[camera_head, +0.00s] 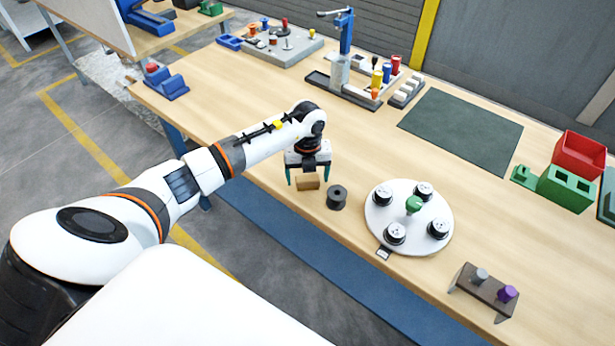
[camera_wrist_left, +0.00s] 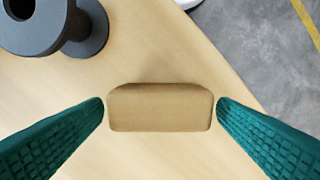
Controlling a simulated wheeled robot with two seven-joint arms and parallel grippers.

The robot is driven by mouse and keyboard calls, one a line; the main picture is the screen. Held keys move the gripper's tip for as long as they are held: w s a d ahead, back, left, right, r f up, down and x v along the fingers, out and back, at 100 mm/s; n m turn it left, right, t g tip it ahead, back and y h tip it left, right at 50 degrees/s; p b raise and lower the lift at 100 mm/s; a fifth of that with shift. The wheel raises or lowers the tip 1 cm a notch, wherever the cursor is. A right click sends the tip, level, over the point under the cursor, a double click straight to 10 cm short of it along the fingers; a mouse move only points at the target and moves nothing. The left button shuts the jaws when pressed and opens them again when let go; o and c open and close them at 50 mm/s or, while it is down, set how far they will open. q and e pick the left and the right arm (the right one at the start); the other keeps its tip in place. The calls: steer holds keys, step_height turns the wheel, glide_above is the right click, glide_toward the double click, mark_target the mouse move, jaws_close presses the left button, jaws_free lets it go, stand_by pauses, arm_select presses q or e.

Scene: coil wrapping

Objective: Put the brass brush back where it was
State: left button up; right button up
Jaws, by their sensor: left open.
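A small tan block (camera_head: 307,182) sits on the wooden table near its front edge; it may be the brass brush, but no bristles or handle show. My left gripper (camera_head: 307,173) is open over it, its arm reaching in from the left. In the left wrist view the tan block (camera_wrist_left: 160,108) lies between the two teal fingers, with one finger close at each side. A narrow gap shows at the left and the right. My right gripper is in neither view.
A dark spool (camera_head: 337,197) stands just right of the block. A white round plate (camera_head: 411,241) carries several black-and-white pieces and a green knob. A small stand (camera_head: 462,279) holds grey and purple pieces. A dark green mat (camera_head: 460,130) lies bare behind. Tool racks stand at the back.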

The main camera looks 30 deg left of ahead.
mark_target(308, 176)
arm_select(q)
step_height(308, 176, up, 11)
steer(key=b, duration=0.3)
